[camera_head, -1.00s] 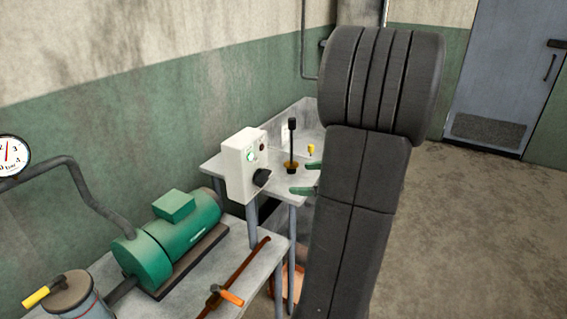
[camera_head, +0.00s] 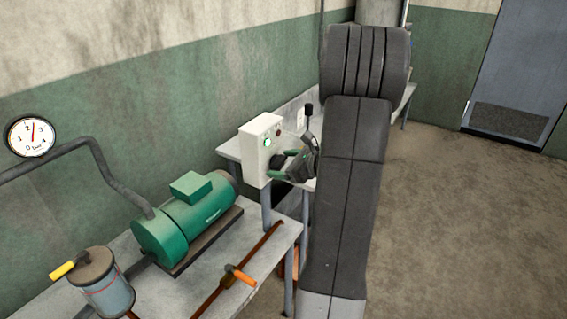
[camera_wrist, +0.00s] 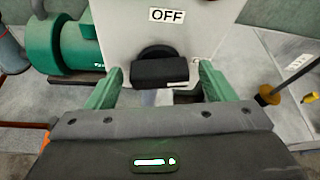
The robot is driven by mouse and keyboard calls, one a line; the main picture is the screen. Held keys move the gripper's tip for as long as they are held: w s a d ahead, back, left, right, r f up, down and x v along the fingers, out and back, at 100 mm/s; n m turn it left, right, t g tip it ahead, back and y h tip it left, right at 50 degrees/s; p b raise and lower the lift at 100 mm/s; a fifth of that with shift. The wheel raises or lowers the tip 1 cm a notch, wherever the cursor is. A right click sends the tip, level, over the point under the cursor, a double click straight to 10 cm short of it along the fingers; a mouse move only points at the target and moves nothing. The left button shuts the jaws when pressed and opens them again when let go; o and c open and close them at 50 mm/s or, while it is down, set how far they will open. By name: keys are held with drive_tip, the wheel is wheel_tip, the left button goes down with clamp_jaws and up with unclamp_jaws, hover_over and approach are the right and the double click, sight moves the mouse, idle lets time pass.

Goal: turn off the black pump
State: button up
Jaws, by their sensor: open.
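A white control box (camera_head: 258,145) stands on the small table, with a black knob (camera_wrist: 160,72) on its front. In the wrist view an OFF label (camera_wrist: 167,15) sits just above the knob. My gripper (camera_head: 277,165) is open, its two green fingers on either side of the knob; I cannot tell whether they touch it. The pump in view is a green motor unit (camera_head: 185,220) on the near bench, not a black one.
A pressure gauge (camera_head: 30,136) hangs by a grey pipe (camera_head: 110,178). An orange-handled valve (camera_head: 238,274) and a yellow-handled canister (camera_head: 105,285) are at the near bench. In the wrist view a black-handled lever (camera_wrist: 268,95) stands right of my gripper. Open floor (camera_head: 470,220) lies right.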

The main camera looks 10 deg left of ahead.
drive_tip(key=c, duration=1)
drive_tip(key=shift+f, duration=0.1)
